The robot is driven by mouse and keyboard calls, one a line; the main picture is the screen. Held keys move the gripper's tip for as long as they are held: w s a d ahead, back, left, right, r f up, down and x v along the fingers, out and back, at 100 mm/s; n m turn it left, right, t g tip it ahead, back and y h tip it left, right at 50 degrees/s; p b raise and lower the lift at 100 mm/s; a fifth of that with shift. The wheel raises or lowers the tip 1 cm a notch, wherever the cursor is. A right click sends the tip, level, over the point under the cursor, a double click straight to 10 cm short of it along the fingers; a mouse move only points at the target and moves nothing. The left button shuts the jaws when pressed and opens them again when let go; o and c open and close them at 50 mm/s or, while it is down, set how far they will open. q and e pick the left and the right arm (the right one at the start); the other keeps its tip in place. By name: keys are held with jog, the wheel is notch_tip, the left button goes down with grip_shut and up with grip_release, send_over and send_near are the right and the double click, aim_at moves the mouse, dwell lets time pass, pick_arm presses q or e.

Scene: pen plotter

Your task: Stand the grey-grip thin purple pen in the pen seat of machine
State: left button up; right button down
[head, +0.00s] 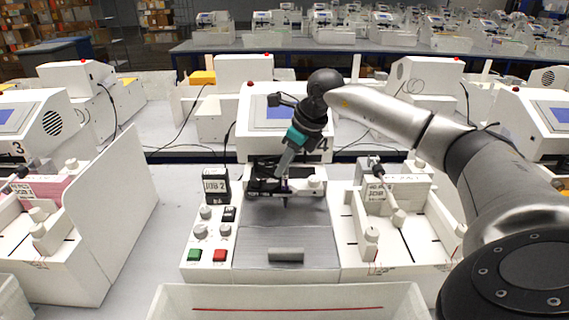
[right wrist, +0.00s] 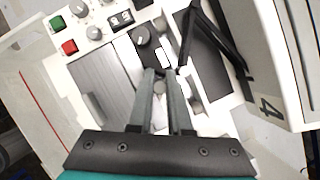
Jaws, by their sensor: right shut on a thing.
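The machine numbered 4 (head: 258,112) stands in the middle of the head view, with a pen carriage (head: 262,184) across its front. My right gripper (head: 284,176) points down over this carriage and is shut on the thin pen (head: 285,196), whose dark lower end points down above the grey bed. The pen is mostly hidden by the fingers, and its grey grip cannot be made out. In the right wrist view the fingertips (right wrist: 160,74) are close together at the carriage. The pen seat is hidden, so I cannot tell whether the pen is in it. My left gripper is out of view.
A control panel with knobs, a green button (head: 194,255) and a red button (head: 219,255) lies left of the grey bed (head: 285,236). A white paper holder (head: 398,250) stands to the right. A white tray (head: 285,299) is in front. Other machines stand on both sides.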

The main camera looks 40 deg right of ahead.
jog(key=c, duration=0.8)
grip_release()
jog(key=shift+o, duration=0.2)
jog(key=v, duration=1.5)
jog(key=shift+p, duration=0.35)
